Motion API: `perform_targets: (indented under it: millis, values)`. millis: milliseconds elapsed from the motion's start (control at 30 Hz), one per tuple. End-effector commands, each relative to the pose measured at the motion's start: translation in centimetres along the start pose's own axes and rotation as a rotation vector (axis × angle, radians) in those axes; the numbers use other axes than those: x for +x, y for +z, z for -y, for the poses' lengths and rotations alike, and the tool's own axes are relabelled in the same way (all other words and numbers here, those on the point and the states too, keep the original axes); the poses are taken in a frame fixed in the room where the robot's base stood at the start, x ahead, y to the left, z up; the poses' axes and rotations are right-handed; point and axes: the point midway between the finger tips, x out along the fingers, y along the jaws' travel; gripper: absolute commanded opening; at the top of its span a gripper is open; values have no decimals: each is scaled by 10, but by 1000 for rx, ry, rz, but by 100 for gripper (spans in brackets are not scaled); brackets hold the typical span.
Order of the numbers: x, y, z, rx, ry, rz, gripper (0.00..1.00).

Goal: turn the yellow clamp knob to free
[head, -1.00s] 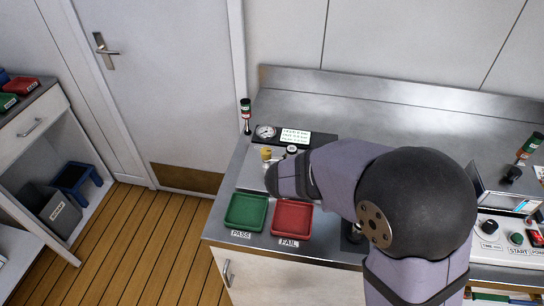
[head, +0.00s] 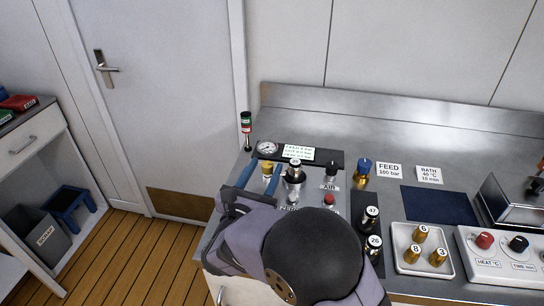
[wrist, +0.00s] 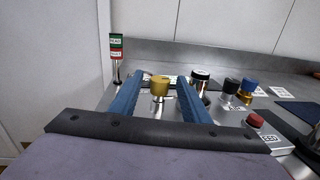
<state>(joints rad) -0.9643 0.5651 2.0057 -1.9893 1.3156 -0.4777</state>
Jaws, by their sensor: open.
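The yellow clamp knob (head: 267,169) stands upright at the left of the panel, below the gauge. In the wrist view the yellow knob (wrist: 160,87) is near the picture's middle on a silvery stem. My gripper (head: 264,165) is open, with one blue finger on each side of the knob in the picture. In the wrist view my gripper (wrist: 160,77) shows gaps between the knob and both fingers. I cannot tell how far along the fingers the knob sits. My arm hides the lower panel.
A silvery fitting marked 25 (head: 295,172) stands close to the right of the knob. A gauge (head: 266,148) and a lit display (head: 298,153) are behind. The AIR knob (head: 331,171), a red button (head: 329,198) and a blue-topped cylinder (head: 363,171) stand farther right. A red-green indicator (head: 246,128) stands behind left.

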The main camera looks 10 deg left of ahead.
Motion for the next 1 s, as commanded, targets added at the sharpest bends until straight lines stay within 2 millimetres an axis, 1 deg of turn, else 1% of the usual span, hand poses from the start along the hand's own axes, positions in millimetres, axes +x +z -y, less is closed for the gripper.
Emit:
perform_targets:
  millis: [300,433,600,867,967,1000]
  values:
    - [41,1,2,1,-5,0,43]
    - [54,1,1,1,-3,0,43]
    - [62,1,1,1,-2,1,43]
    - [62,0,1,2,-1,0,43]
    - [62,0,1,2,-1,0,21]
    - [62,0,1,2,-1,0,12]
